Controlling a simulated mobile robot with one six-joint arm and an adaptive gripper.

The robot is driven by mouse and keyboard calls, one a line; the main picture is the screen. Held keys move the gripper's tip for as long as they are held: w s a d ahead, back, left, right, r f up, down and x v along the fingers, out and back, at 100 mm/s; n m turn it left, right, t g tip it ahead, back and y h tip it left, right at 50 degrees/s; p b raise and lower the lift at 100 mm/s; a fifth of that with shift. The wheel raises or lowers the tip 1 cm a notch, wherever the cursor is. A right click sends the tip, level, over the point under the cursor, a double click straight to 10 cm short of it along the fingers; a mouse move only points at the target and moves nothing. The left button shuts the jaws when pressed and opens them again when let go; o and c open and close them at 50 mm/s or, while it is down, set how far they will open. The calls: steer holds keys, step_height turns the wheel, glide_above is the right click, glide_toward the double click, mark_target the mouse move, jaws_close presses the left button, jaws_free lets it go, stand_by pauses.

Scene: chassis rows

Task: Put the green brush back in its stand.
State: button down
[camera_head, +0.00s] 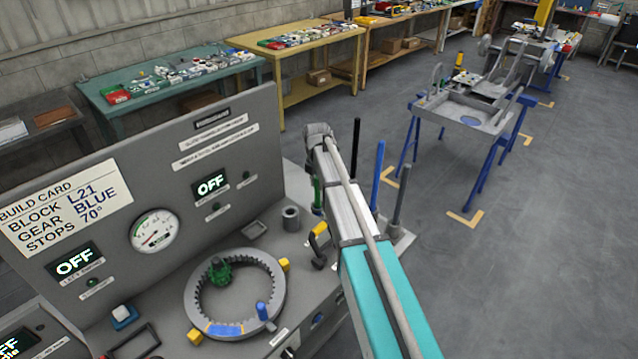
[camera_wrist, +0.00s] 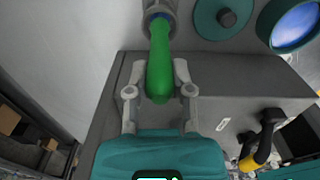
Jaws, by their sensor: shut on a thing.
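My gripper (camera_wrist: 160,93) is shut on the green brush (camera_wrist: 160,60) in the wrist view, one finger on each side of its rounded green end. The brush's far end meets or overlaps a grey round piece (camera_wrist: 150,8) with a blue band at the top of that view. I cannot tell whether the brush is inside it. In the head view my arm hides the gripper, and an upright green piece (camera_head: 317,190) shows beside the arm; I cannot tell whether it is the same brush. A small grey hollow cup (camera_head: 291,218) stands on the bench to its left.
Black (camera_head: 356,148), blue (camera_head: 377,178) and grey (camera_head: 400,195) upright rods stand close by my arm. A yellow-and-black tool (camera_head: 320,238) lies near the cup. A ring gear (camera_head: 190,290) with a green gear (camera_head: 219,271) inside is at the front. Open floor lies right.

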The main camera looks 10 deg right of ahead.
steer(key=shift+f+b, duration=0.5)
steer(key=shift+f, duration=0.05)
steer(key=shift+c, duration=2.1)
jaws_free()
steer(key=shift+r, duration=0.1)
